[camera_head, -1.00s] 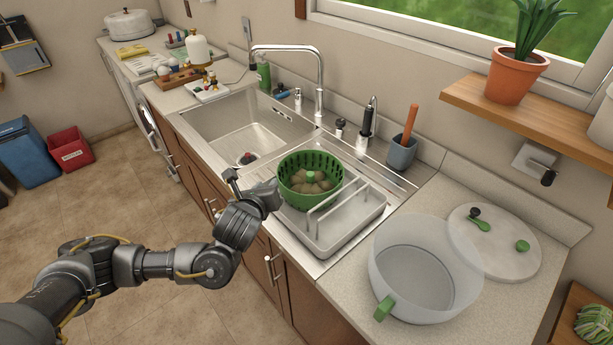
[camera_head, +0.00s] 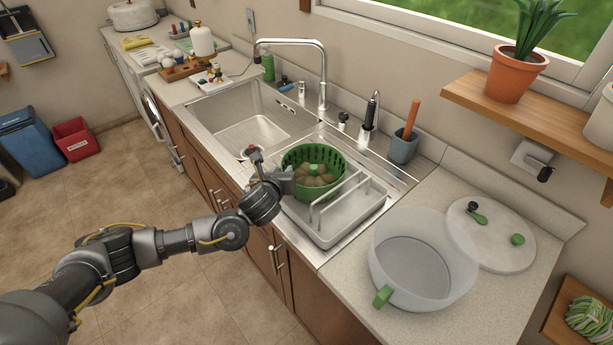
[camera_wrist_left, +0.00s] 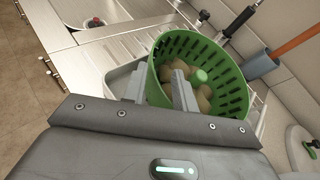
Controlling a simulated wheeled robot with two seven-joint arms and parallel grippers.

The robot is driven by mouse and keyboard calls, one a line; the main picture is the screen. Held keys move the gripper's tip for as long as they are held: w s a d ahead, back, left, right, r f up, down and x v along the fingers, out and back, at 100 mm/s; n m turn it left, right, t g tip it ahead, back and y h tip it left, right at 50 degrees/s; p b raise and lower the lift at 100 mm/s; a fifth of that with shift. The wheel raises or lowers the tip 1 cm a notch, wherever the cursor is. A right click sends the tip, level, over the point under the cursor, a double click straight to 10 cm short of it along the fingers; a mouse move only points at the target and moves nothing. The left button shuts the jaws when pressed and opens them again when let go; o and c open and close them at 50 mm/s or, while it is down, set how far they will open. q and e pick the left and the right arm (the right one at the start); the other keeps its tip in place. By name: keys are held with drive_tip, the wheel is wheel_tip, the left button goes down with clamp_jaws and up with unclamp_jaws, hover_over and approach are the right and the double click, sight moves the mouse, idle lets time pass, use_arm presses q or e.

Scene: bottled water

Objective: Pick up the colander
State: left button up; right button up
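The green slotted colander (camera_head: 296,160) stands upright on the grey dish rack at the right of the sink. Several brown round items (camera_head: 322,180) and a green knob show inside it. It also fills the middle of the left wrist view (camera_wrist_left: 228,75). My left gripper (camera_head: 284,180) is at the colander's near left side. In the left wrist view the two fingers (camera_wrist_left: 160,88) are apart, with the colander's near wall between them, one finger outside and one inside. A firm grip on the wall does not show. My right gripper is not in view.
The dish rack (camera_head: 345,225) has upright dividers close to the colander's right. The sink (camera_head: 250,135) and faucet (camera_head: 322,75) lie behind left. A grey cup with an orange handle (camera_head: 403,150) stands behind right. A large translucent pot (camera_head: 420,265) stands on the right counter.

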sight(283, 167)
use_arm(q)
drive_tip(key=p+x, duration=0.1)
drive_tip(key=x, duration=0.1)
drive_tip(key=p+x, duration=0.1)
drive_tip(key=x, duration=0.1)
drive_tip(key=shift+w+a+p, duration=0.1)
drive_tip(key=shift+a+p, duration=0.2)
drive_tip(key=shift+a, duration=0.05)
drive_tip(key=shift+w+d+f, duration=0.1)
drive_tip(key=shift+w+f, duration=0.15)
drive_tip(key=shift+w, duration=0.15)
drive_tip(key=shift+c, duration=0.5)
drive_tip(key=c, duration=0.5)
clamp_jaws()
drive_tip(key=shift+s, duration=0.1)
